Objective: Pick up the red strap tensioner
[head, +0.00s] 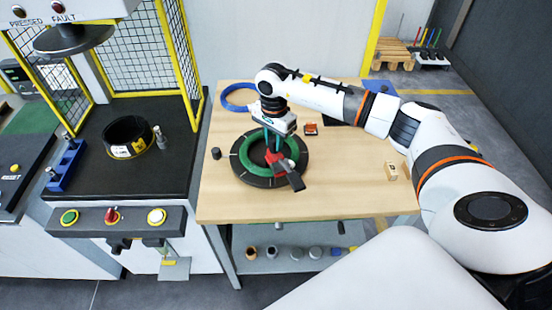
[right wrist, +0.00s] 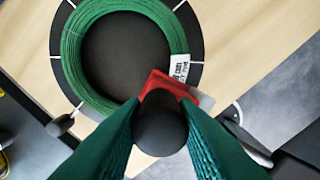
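The red strap tensioner (head: 275,158) is at the front right of the green coil (head: 246,165) in the head view, with dark grey parts pointing toward the front. In the right wrist view its red body (right wrist: 165,83) shows behind a round black knob. My right gripper (head: 273,140) points down from above. Its teal fingers (right wrist: 160,125) lie against both sides of the knob, shut on the tensioner. Whether the tensioner touches the coil or the plate cannot be told. My left gripper is not in view.
The coil lies on a round black plate (head: 243,178) on the wooden table (head: 345,195). A blue ring (head: 237,108) and a small red-and-black item (head: 311,129) lie behind. A small wooden block (head: 391,171) is at the right. The table's front right is clear.

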